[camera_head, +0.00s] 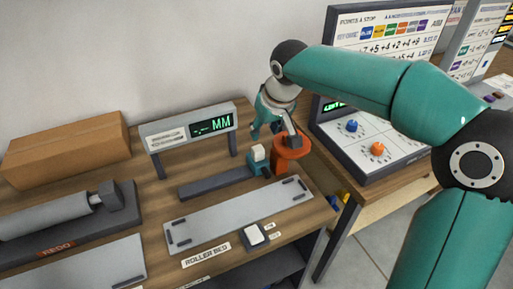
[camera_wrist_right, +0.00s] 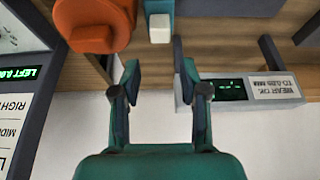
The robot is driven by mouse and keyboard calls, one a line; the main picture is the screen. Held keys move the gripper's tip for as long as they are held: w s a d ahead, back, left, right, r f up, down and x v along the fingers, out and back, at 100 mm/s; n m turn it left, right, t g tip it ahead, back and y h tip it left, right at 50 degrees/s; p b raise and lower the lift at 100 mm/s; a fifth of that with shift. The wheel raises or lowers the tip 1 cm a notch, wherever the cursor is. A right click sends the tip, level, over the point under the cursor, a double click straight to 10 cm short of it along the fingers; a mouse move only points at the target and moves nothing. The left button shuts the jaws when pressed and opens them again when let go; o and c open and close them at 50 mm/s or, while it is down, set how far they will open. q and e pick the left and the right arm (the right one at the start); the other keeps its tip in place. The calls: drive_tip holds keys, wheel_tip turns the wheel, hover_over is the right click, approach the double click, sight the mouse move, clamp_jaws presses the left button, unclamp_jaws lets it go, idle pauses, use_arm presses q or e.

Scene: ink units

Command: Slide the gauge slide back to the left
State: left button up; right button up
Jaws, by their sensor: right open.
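The gauge slide (camera_head: 258,166) looks like a small blue carriage with a white block on top. It sits at the right end of a dark rail (camera_head: 215,183), close beside an orange part with a round top (camera_head: 291,149). My right gripper (camera_head: 266,131) is behind it, open and empty. In the right wrist view the white block of the gauge slide (camera_wrist_right: 160,28) lies beyond the open fingers (camera_wrist_right: 158,70), roughly in line with the gap between them and not touched. The orange part (camera_wrist_right: 95,25) is beside it there. My left gripper is not in view.
A gauge display (camera_head: 190,130) reading "MM" stands on legs behind the rail. A grey plate (camera_head: 235,218) lies in front. A roller unit (camera_head: 60,215) and a cardboard box (camera_head: 70,150) are at left. A knob panel (camera_head: 365,155) stands at right.

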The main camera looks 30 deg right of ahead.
sight(258, 148)
drive_tip(key=x, duration=1.1)
drive_tip(key=shift+w+f, duration=0.1)
drive_tip(key=shift+f, duration=0.1)
drive_tip(key=shift+c, duration=0.4)
drive_tip(key=shift+a, duration=0.1)
clamp_jaws()
